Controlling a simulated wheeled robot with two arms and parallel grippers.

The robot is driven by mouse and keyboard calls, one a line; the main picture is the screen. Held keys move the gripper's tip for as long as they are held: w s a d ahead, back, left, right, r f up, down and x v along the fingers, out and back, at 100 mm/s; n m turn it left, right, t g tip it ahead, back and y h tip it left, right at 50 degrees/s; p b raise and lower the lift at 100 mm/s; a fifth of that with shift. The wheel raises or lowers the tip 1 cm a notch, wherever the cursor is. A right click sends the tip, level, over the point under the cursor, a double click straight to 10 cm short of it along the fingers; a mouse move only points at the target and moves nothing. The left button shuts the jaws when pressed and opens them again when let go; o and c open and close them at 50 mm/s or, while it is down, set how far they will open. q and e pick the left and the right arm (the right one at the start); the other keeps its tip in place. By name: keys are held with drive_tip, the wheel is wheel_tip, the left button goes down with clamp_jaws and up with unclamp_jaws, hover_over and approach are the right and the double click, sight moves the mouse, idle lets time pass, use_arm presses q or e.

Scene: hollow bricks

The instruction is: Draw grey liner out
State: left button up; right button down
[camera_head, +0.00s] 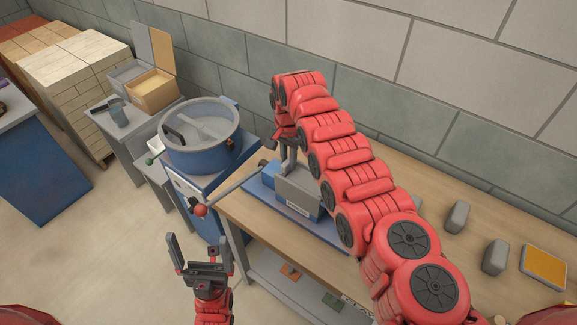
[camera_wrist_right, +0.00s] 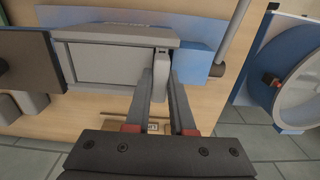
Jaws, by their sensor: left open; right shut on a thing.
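The grey liner (camera_head: 296,188) is a box-like grey piece with a small label on its front, set on a blue-based press (camera_head: 262,188) on the wooden bench. In the right wrist view the liner (camera_wrist_right: 115,62) shows as a grey frame with a recessed middle. My right gripper (camera_wrist_right: 163,85) is shut on an upright grey part at the liner's edge. In the head view the right gripper (camera_head: 287,152) is partly hidden by my arm, which also covers the liner's right side. My left gripper (camera_head: 197,246) is open and empty, left of the bench front.
A lever with a red ball (camera_head: 201,210) sticks out left of the press. A blue drum mixer (camera_head: 200,140) stands beyond it. A block wall stands close behind.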

drive_tip(key=shift+r+p, duration=0.6)
drive_tip(key=shift+r, duration=2.05)
wheel_tip(320, 180, up, 5)
drive_tip(key=shift+r, duration=0.1)
